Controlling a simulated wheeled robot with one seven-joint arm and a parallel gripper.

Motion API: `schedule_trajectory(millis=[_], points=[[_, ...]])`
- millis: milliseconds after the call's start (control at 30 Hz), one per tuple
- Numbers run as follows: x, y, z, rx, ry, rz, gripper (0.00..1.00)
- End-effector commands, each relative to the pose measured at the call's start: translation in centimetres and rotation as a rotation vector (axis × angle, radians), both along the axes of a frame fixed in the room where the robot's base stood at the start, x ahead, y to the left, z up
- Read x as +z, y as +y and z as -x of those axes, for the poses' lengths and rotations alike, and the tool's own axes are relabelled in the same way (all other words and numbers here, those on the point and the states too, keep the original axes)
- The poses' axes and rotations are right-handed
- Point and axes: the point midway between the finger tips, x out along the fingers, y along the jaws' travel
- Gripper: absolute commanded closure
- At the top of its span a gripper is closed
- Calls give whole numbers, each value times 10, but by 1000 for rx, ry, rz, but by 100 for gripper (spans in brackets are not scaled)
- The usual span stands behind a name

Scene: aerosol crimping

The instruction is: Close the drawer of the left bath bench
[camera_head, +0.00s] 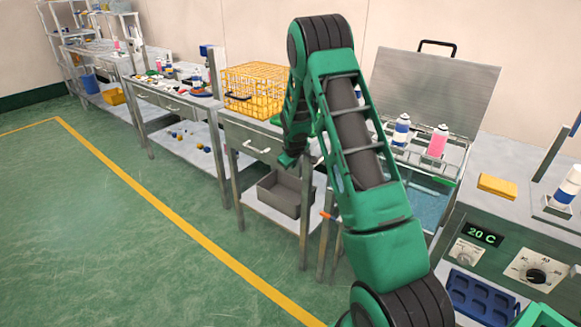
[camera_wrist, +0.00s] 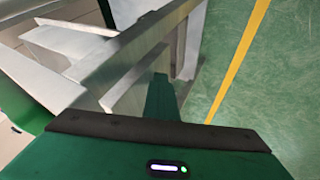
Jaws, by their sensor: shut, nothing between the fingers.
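A grey metal bench (camera_head: 305,215) stands left of the open-lidded bath, and I take it as the left bath bench. Its drawer (camera_head: 238,134) has a bar handle (camera_head: 256,147) on the front. How far the drawer stands out is hard to tell. My gripper (camera_head: 288,159) is at the right end of the drawer front, and part of it is hidden behind my arm. In the wrist view my shut, empty gripper (camera_wrist: 161,82) points down beside grey metal edges of the bench (camera_wrist: 115,70). Whether it touches the drawer is unclear.
A yellow wire basket (camera_head: 255,84) stands on this bench, and a grey bin (camera_head: 284,194) is on its lower shelf. Another bench with a drawer (camera_head: 165,101) is further left. The open bath lid (camera_head: 432,90) stands at right. Green floor (camera_head: 120,240) in front is clear.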

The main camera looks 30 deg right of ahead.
Motion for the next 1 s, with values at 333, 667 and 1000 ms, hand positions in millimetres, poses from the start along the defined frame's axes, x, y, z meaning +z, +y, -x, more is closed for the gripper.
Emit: schedule_trajectory(millis=[333, 667, 1000], points=[[2, 30, 11, -4, -4, 6, 100], [50, 51, 42, -5, -5, 3, 100], [78, 63, 62, -6, -2, 1, 100]])
